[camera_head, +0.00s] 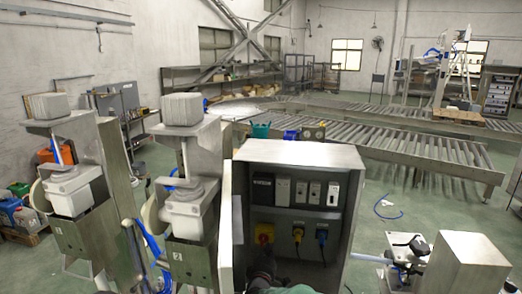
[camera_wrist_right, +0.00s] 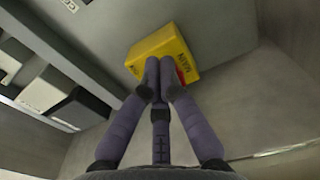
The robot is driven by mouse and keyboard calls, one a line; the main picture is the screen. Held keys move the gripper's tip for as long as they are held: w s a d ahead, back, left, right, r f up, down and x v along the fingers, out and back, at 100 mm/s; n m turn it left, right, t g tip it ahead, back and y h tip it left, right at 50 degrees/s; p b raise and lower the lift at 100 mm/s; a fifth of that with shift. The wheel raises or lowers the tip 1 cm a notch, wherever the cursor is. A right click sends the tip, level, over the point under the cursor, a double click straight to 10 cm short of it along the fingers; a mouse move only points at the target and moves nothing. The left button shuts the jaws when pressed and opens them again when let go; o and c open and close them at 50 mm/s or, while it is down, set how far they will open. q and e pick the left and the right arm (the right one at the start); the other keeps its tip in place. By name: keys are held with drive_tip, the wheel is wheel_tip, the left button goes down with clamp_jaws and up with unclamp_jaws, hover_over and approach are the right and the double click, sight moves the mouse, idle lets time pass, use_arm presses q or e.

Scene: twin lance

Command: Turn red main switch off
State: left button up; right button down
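The red main switch is a red knob on a yellow box marked MAIN. In the head view the switch (camera_head: 264,233) is at the lower left inside the open grey cabinet (camera_head: 297,153). In the right wrist view the yellow box (camera_wrist_right: 160,50) is just beyond the fingertips, and a little of the red knob (camera_wrist_right: 181,76) shows beside them. My right gripper (camera_wrist_right: 162,85) has its fingertips together in front of the knob and hides most of it. I cannot tell whether the knob is between them. In the head view it is a dark shape (camera_head: 264,264) below the switch. My left gripper is not in view.
A row of breaker modules (camera_head: 297,191) sits on the shelf above the switch. Yellow and blue plugs (camera_head: 298,233) with cables are to its right. The cabinet walls and the open door (camera_head: 226,230) on the left bound the space. Two machine stations stand further left.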

drive_tip(key=shift+d+r+p, duration=0.1)
drive_tip(key=shift+r+p, duration=0.5)
drive_tip(key=shift+r, duration=0.05)
drive_tip(key=shift+r+p, duration=0.45)
idle(0.4)
drive_tip(key=s+p, duration=0.2)
drive_tip(key=s, duration=0.4)
drive_tip(key=shift+a+r, duration=0.2)
drive_tip(key=shift+a, duration=0.15)
